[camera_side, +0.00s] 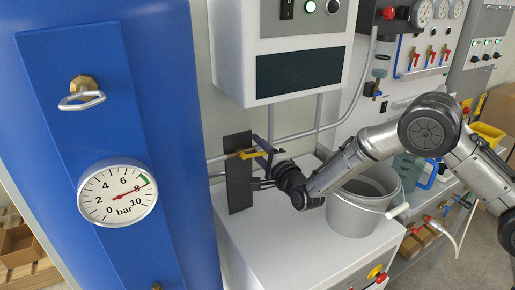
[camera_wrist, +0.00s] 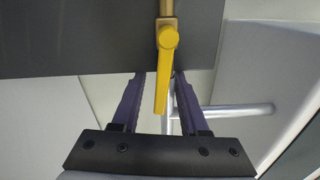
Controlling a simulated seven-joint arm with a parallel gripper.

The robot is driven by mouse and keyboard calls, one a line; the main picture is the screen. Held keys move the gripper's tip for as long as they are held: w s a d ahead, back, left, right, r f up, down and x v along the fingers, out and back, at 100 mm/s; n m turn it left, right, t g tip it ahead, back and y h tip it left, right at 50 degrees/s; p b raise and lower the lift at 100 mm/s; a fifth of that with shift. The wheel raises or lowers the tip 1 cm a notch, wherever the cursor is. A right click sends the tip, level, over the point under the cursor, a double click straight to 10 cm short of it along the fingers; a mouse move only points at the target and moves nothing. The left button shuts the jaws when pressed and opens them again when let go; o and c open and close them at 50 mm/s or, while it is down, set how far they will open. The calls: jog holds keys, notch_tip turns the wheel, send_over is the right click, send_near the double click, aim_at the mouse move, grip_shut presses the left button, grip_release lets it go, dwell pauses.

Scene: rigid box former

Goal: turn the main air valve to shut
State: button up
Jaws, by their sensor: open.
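A valve with a yellow lever (camera_side: 250,154) sits on a dark upright plate (camera_side: 238,190) on the white cabinet. In the wrist view the lever (camera_wrist: 161,80) hangs from its pivot, roughly in line with the brass pipe (camera_wrist: 167,8) above and tilted slightly. My gripper (camera_side: 263,159) is at the plate, with purple fingers. In the wrist view my gripper (camera_wrist: 158,82) is open, its fingers on either side of the lever's lower part. I see gaps beside the lever; the fingertips end near the plate's lower edge, and contact there is unclear.
A round gauge (camera_side: 118,192) on the blue tank (camera_side: 60,150) reads about 8 bar. A grey bucket (camera_side: 357,215) stands close under my arm. A control box (camera_side: 290,60) hangs above. Red-handled valves (camera_side: 431,55) are on the back panel. The cabinet's front top (camera_side: 290,250) is clear.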

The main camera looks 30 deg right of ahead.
jog(key=shift+s, duration=0.1)
jog(key=s, duration=1.3)
jog(key=shift+s, duration=0.35)
